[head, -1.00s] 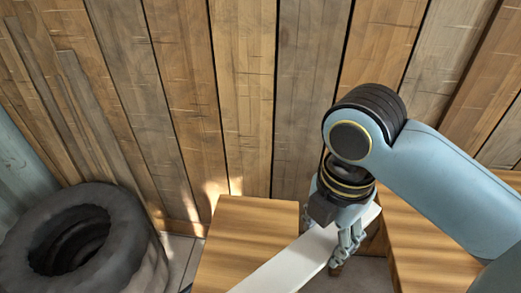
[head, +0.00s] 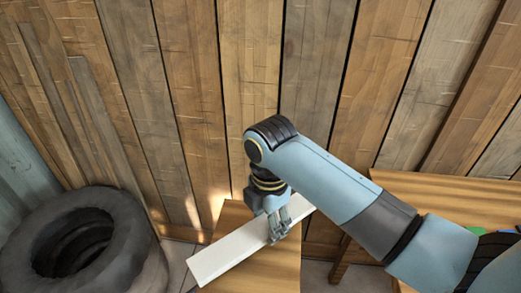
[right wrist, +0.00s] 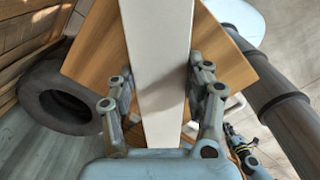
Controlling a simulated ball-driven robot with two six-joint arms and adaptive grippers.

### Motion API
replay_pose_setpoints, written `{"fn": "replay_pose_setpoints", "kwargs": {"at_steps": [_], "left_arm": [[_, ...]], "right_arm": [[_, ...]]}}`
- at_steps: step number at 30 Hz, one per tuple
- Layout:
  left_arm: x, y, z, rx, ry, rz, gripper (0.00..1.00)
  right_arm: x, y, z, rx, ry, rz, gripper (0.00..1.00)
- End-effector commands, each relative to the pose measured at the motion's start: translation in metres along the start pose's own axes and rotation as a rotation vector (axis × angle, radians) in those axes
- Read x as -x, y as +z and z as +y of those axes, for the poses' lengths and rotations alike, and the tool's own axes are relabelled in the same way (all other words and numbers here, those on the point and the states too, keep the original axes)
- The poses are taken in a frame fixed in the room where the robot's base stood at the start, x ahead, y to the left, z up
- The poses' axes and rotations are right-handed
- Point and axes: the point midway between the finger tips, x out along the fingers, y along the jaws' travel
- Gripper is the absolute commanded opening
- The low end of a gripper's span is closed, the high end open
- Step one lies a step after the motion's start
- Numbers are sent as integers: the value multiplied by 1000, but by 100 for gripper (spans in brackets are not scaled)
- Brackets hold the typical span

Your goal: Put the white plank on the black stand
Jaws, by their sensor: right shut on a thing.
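The white plank (head: 222,253) is long and flat, and it slants over a wooden table in the head view. My right gripper (head: 278,232) is shut on it, nearer its far right end. In the right wrist view, the plank (right wrist: 158,65) runs between the two fingers of my right gripper (right wrist: 160,95), over the tabletop. I cannot tell how high it is above the table. The black stand is not visible in either view. A small jointed part low on the right of the right wrist view looks like my left gripper (right wrist: 238,145); its fingers are unclear.
The wooden table (head: 270,272) lies under the plank. Another wooden table (head: 440,188) stands to the right, with green and blue items partly behind my arm. Dark stacked tires (head: 85,245) stand at left. A plank wall (head: 250,90) closes off the back.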

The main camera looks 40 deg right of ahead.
Motion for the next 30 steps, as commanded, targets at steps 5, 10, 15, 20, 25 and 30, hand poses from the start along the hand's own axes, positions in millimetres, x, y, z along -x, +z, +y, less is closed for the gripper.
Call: {"fn": "replay_pose_setpoints", "kwargs": {"at_steps": [5,10,15,20,25,30], "left_arm": [[0,7,5,2,6,-10,0],[1,9,18,8,20,-13,0],[1,6,21,10,24,-10,0],[2,5,17,8,19,-7,0],[2,4,13,6,15,-6,0],[2,3,13,6,14,-5,0]], "right_arm": [[-23,-4,-1,3,-2,12,12],[-24,-4,0,4,0,12,12],[-26,-3,-1,3,0,11,12],[-31,-3,-1,3,-1,11,12],[-32,-3,-1,3,0,11,67],[-32,-3,-1,3,0,11,74]]}}
